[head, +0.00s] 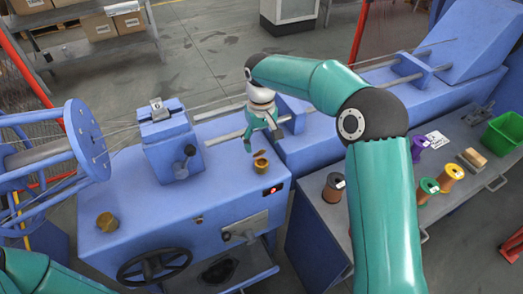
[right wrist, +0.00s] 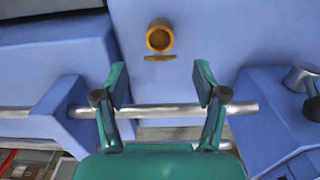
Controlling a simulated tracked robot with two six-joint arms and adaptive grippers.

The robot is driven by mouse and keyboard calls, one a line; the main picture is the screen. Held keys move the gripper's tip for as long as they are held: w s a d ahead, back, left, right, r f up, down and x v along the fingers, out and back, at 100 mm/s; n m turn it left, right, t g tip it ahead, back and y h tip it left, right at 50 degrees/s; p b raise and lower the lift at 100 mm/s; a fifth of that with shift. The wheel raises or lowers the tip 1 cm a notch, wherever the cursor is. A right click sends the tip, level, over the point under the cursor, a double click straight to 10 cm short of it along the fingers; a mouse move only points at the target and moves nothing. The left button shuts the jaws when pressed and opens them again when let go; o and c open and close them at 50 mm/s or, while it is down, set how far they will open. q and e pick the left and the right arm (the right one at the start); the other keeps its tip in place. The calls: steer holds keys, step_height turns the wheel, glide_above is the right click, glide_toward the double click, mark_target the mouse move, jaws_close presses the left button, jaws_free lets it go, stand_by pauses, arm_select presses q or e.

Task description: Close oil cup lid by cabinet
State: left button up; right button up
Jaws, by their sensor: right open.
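A small brass oil cup (head: 261,164) stands on the blue machine top near its right edge. Its thin lid (head: 259,153) is swung open and stands up beside the mouth. In the right wrist view the round cup (right wrist: 159,37) shows its brown inside, and the lid (right wrist: 160,58) is a thin strip seen edge-on, between cup and gripper. My right gripper (head: 264,141) is open and empty, above and just behind the cup. Its two fingers (right wrist: 160,83) are spread on either side of the lid's line, apart from it. Only part of my left arm shows; its gripper is out of view.
A second brass cup (head: 107,222) stands at the machine's left. A metal rod (right wrist: 180,111) runs below my right fingers, between blue blocks. A block with a knob (head: 172,140) is left of the cup. The grey bench (head: 316,228) with spools is at right.

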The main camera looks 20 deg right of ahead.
mark_target(261, 151)
steer(key=shift+f, duration=2.15)
steer(key=c, duration=1.1)
steer(key=shift+f+b, duration=0.2)
steer(key=shift+b, duration=0.4)
steer(key=shift+c, duration=0.2)
steer(key=t+b, duration=0.2)
steer(key=b, duration=0.4)
steer(key=s+f+t+b, duration=0.1)
steer(key=t+b, duration=0.1)
steer(key=b, duration=0.5)
steer(key=s+f+t+b, duration=0.1)
steer(key=t+b, duration=0.1)
steer(key=b, duration=0.4)
steer(key=shift+s+f+b, duration=0.1)
steer(key=shift+s+b, duration=0.05)
steer(key=shift+b, duration=0.15)
steer(key=shift+t+b, duration=0.5)
steer(key=shift+b, duration=0.2)
steer(key=o, duration=1.1)
steer(key=shift+r, duration=0.2)
